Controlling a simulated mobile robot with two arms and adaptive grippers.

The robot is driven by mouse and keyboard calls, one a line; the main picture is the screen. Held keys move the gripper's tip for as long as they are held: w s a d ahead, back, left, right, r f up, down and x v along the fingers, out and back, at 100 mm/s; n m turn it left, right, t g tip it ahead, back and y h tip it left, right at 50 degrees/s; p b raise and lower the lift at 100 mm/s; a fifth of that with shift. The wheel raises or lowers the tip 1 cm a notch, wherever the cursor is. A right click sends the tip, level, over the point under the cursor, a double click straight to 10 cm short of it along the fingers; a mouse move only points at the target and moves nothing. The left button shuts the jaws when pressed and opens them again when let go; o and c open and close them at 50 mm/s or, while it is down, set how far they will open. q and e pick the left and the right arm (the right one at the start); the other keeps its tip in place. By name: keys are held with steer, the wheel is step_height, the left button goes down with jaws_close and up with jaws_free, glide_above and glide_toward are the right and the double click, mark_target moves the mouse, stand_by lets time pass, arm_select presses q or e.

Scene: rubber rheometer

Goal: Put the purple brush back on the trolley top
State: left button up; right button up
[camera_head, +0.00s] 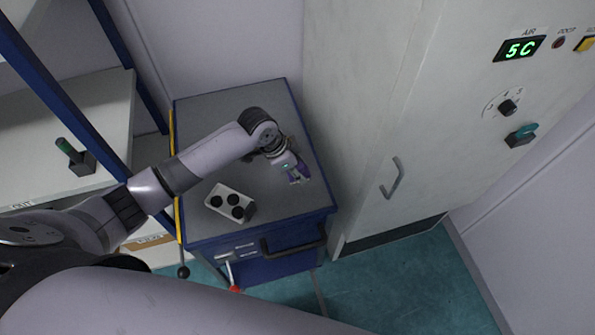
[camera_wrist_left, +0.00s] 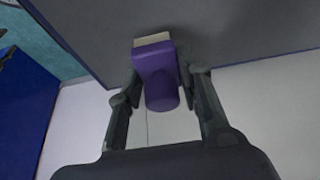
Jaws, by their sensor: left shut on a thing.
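The purple brush (camera_wrist_left: 160,75) is between the fingers of my left gripper (camera_wrist_left: 165,85) in the left wrist view, with its pale bristle end (camera_wrist_left: 152,40) pointing away from the palm. My left gripper (camera_head: 296,179) is shut on it. In the head view the brush (camera_head: 302,170) shows as a small purple patch at the gripper, over the right part of the grey trolley top (camera_head: 215,115). I cannot tell whether the brush touches the top. My right gripper is not in view.
A white tray (camera_head: 217,211) with several black round pieces lies on the trolley's front part. A tall grey cabinet (camera_head: 365,120) with a handle stands right of the trolley. A shelf (camera_head: 95,115) with blue posts stands left. The trolley top's back is clear.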

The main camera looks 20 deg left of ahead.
arm_select(q)
steer(key=shift+f, duration=1)
steer(key=shift+f, duration=0.1)
steer(key=o, duration=1)
steer(key=b+v, duration=0.1)
steer(key=v, duration=1.1)
